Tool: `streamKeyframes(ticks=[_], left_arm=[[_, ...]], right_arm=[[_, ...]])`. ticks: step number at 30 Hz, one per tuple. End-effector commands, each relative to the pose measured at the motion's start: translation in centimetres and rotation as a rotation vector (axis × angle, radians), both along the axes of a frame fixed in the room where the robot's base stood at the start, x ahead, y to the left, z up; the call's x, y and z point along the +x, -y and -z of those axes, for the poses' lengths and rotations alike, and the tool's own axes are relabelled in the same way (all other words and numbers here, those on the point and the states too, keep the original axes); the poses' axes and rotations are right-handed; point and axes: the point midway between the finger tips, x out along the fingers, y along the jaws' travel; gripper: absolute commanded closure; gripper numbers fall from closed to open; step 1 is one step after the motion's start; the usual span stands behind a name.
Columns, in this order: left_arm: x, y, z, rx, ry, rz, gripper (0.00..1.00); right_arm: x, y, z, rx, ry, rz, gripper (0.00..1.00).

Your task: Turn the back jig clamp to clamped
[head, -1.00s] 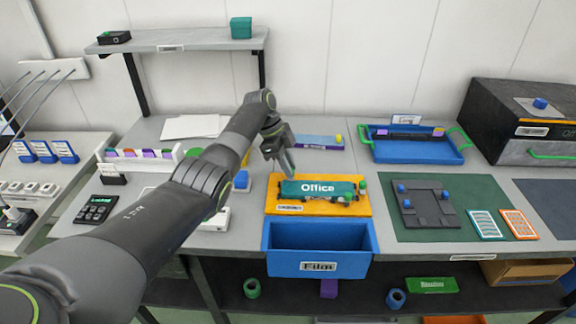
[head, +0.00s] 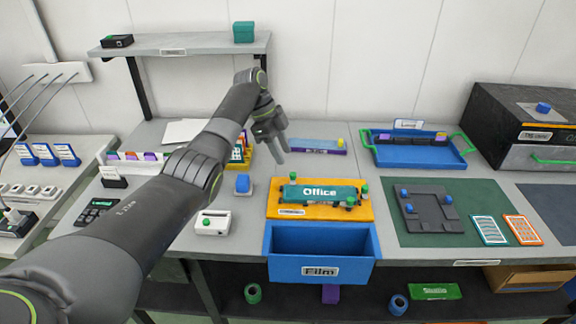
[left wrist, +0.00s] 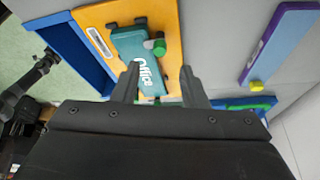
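The orange jig board (head: 276,211) lies on the bench with a teal block marked Office (head: 319,194) on it. A green-knobbed clamp (head: 293,175) stands at the block's back left edge. It also shows in the left wrist view (left wrist: 157,47), with a grey part beside the knob. Another green knob (head: 364,189) sits at the board's right end. My left gripper (head: 278,157) is above and behind the board's left part, empty, its fingers apart in the left wrist view (left wrist: 160,78). A dark arm, probably my right one, shows small at the wrist view's left edge; its fingers are unclear.
A blue bin marked Film (head: 320,268) sits in front of the board. A purple-blue strip with a yellow knob (head: 318,145) lies behind. A blue tray (head: 415,153) and green mat (head: 460,233) are at right. A white box (head: 213,222) stands left of the board.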

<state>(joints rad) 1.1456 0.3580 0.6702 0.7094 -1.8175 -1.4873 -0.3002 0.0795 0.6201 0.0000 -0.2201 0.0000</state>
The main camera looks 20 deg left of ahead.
Motion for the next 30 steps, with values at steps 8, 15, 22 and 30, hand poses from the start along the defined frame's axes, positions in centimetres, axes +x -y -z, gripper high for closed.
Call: streamKeyframes(ticks=[8, 15, 22, 30], left_arm=[[0.1, -2.6, -6.2, 0.000, 0.003, -0.001, 0.61], [0.0, -3.9, -9.4, 0.000, 0.000, -0.001, 0.61], [0.0, -4.2, -10.1, 0.000, -0.001, -0.001, 0.61], [0.0, -4.2, -10.1, 0.000, -0.001, -0.001, 0.61]], right_arm=[[0.0, 0.0, 1.2, 0.000, 0.000, 0.000, 0.02], [0.0, 0.0, 1.5, 0.000, 0.000, 0.000, 0.02], [0.0, 0.0, 1.5, 0.000, 0.000, 0.000, 0.02], [0.0, 0.0, 1.5, 0.000, 0.000, 0.000, 0.02]])
